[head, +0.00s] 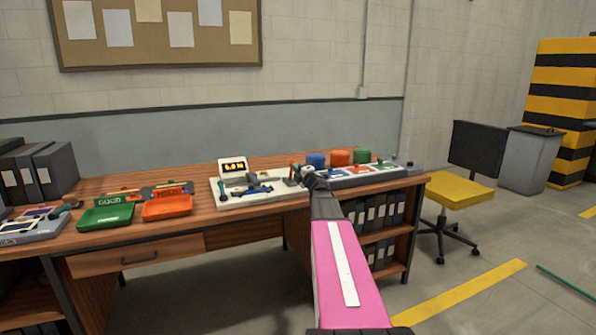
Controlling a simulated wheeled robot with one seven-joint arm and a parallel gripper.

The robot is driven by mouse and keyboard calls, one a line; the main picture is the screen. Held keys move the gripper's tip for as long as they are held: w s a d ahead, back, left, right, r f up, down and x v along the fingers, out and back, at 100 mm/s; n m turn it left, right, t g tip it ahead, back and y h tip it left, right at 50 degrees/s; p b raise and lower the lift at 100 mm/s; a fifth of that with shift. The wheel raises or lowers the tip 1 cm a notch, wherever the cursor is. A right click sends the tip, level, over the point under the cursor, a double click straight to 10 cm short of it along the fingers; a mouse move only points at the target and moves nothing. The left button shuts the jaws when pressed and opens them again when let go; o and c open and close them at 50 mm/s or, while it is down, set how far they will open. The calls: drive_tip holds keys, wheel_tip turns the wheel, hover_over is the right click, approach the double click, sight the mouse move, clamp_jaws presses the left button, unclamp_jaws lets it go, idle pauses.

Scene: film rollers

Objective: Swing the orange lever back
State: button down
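A white device (265,200) with a small lit display (233,168) stands on the wooden desk, with dark and blue parts on top. A small orange piece (294,167), perhaps the lever's end, shows at the right end of this device, beside my gripper. My gripper (307,172) is dark and small in the head view, at the device's right end. I cannot tell whether it touches the orange piece or whether its fingers are open. My pink arm hides part of the desk's front edge.
Blue, orange and green round containers (340,158) stand behind a grey panel (352,176) right of the gripper. A green tray (106,216) and an orange tray (167,207) lie left. A yellow chair (458,194) stands to the right. Bare desk lies before the device.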

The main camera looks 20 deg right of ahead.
drive_tip(key=d+x, duration=0.2)
drive_tip(key=x, duration=0.8)
drive_tip(key=shift+w+a, duration=0.15)
drive_tip(key=shift+w, duration=0.15)
drive_tip(key=shift+r, duration=0.1)
idle(0.4)
